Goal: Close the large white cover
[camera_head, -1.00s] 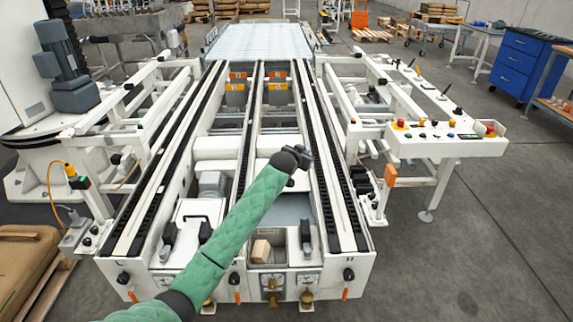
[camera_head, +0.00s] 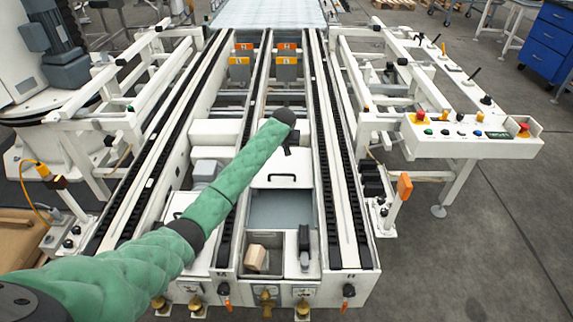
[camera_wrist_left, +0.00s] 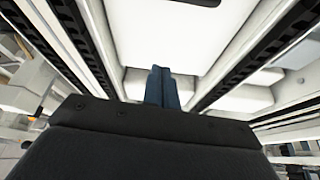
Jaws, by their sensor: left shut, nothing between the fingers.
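The large white cover (camera_head: 290,168) with a black bar handle lies in the middle bay between the conveyor rails. Directly in front of it is an open grey-blue recess (camera_head: 282,208). My left arm reaches across from the lower left, its dark wrist over the cover's far part. The left gripper is mostly hidden behind that wrist in the head view. In the left wrist view the left gripper (camera_wrist_left: 160,85) has its blue fingers together and empty, with a white panel (camera_wrist_left: 165,35) beyond them. Contact cannot be told. My right gripper is not in view.
Black chain rails (camera_head: 335,170) flank the bay. A small bin holding a wooden block (camera_head: 256,258) and a black latch (camera_head: 304,245) are at the front. A control panel (camera_head: 470,134) stands to the right. The floor at lower right is clear.

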